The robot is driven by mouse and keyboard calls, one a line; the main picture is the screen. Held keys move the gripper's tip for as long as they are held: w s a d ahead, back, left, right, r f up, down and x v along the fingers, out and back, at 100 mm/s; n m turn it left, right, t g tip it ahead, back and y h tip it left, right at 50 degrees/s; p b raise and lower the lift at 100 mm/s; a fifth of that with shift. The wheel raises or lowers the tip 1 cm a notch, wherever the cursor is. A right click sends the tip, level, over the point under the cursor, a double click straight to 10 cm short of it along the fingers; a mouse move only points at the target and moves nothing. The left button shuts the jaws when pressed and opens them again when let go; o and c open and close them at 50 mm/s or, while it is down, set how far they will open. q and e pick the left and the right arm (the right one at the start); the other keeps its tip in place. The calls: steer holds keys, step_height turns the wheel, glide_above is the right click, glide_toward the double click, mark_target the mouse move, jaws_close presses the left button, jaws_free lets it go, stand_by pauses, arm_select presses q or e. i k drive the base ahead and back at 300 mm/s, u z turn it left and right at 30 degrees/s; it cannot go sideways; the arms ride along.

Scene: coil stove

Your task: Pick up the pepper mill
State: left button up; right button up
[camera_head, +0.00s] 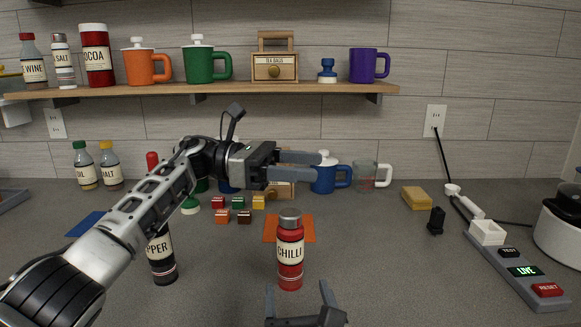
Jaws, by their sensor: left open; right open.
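The pepper mill (161,262) is a dark upright cylinder with a cream label ending in "PPER", standing on the counter left of centre. My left arm crosses in front of it and hides its upper part. A red tip (152,160) shows above the arm; I cannot tell whether it belongs to the mill. My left gripper (319,166) is open and empty, pointing right, up and to the right of the mill. My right gripper (298,289) is open at the bottom edge, fingers pointing up, right of the mill and just in front of the red chilli shaker (290,255).
An orange mat (270,229) lies behind the chilli shaker, with several small coloured cubes (244,217) left of it.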

mark_target(161, 255)
steer(key=k, duration=1)
